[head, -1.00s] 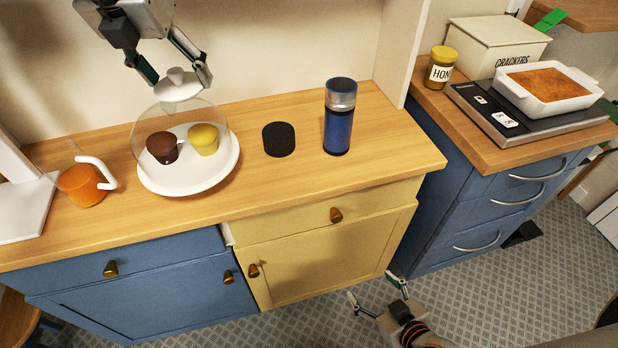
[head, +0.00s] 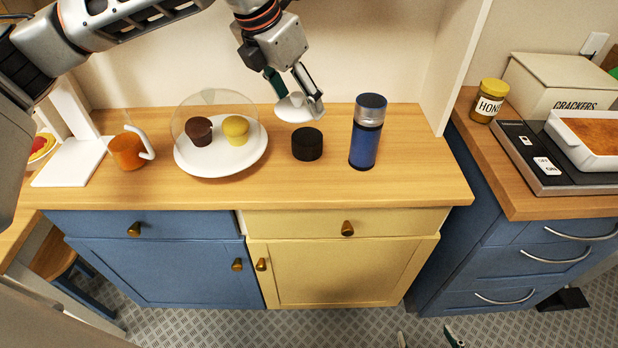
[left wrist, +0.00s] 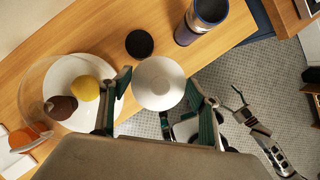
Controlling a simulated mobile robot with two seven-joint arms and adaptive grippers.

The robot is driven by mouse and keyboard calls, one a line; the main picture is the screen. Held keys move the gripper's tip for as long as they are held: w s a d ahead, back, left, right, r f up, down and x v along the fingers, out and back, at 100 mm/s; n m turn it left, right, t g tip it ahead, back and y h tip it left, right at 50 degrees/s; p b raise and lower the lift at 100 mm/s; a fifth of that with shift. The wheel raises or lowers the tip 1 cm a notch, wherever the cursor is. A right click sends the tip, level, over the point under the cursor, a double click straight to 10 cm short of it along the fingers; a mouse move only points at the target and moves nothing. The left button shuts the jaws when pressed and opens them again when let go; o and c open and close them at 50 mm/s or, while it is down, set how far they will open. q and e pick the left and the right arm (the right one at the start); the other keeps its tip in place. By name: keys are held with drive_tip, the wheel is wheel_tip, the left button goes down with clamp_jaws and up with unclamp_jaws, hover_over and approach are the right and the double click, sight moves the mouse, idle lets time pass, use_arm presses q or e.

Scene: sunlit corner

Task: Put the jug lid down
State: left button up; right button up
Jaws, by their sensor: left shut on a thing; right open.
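My left gripper (head: 298,98) is shut on the jug lid (head: 298,110), a white round disc with a knob. It holds the lid over the wooden counter, behind the black cylinder in the head view. In the left wrist view the lid (left wrist: 158,83) shows as a white disc between the fingers. The jug (head: 127,152), orange in its lower part with a white handle, stands at the counter's left. My right gripper (head: 428,340) is open and empty, low in front of the cabinets; only its fingertips show in the head view.
A white plate (head: 240,168) with a brown and a yellow muffin has a clear dome (head: 213,97). A black cylinder (head: 307,146) and a blue flask (head: 366,135) stand to its right. The front counter strip and the counter right of the flask are bare.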

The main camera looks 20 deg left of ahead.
sight(304, 177)
use_arm(q)
wheel_tip(304, 177, down, 19)
drive_tip(key=shift+a+f, duration=0.1)
drive_tip(key=shift+f, duration=0.1)
idle(0.3)
drive_tip(key=shift+f, duration=0.1)
drive_tip(key=o, duration=0.9)
drive_tip(key=shift+o, duration=0.2)
drive_tip(key=shift+r, duration=0.35)
drive_tip(key=v, duration=1.1)
drive_tip(key=shift+s+r, duration=0.2)
drive_tip(key=shift+r, duration=0.1)
